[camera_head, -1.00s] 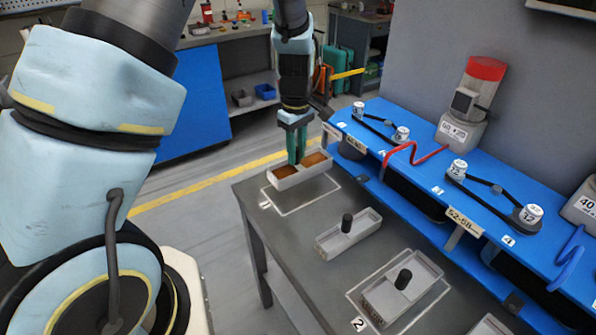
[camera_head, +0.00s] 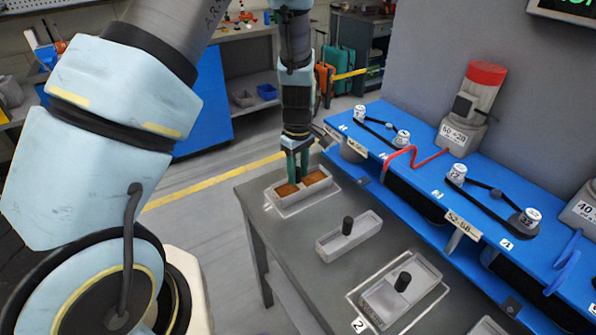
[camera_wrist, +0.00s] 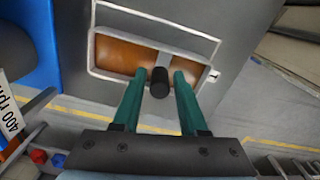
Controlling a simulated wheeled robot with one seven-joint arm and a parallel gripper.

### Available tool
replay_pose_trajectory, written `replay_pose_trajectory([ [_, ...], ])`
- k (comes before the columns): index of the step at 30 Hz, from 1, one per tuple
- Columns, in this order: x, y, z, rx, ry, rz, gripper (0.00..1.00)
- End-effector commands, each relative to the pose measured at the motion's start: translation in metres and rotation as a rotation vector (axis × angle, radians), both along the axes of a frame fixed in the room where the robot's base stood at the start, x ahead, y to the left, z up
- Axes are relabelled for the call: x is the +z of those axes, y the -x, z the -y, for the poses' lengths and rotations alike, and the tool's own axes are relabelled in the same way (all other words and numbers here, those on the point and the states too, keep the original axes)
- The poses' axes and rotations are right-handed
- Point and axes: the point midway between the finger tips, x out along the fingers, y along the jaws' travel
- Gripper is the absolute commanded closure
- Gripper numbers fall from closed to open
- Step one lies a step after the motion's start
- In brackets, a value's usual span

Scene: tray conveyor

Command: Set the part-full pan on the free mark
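The part-full pan (camera_head: 319,190) is a grey two-compartment tray with brown contents and a dark knob in the middle. It sits at the far-end white mark (camera_head: 288,216), whose outline shows along its near side. In the wrist view the pan (camera_wrist: 100,73) covers one side of the outline (camera_wrist: 160,12), with a wider strip bare on the other side. My gripper (camera_wrist: 160,76) has its green fingers on either side of the knob (camera_wrist: 159,84), with small gaps showing. In the head view my gripper (camera_head: 299,168) stands upright over the pan.
A grey pan with a black knob (camera_head: 366,221) stands mid-table, off any outline. Another (camera_head: 424,275) stands inside the mark labelled 2. A blue bench (camera_head: 440,170) with belts, pulleys and a red-topped motor runs along the right. Bare table lies between the pans.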

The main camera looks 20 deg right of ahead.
Motion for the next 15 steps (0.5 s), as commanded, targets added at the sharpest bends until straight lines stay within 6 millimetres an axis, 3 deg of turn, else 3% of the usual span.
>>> replay_pose_trajectory([
  [4, 0.0003, 0.0, 0.0, 0.0, 0.0, 0.0, 0.42],
  [15, 0.0094, -0.0004, 0.0006, 0.0, 0.001, 0.002, 0.42],
])
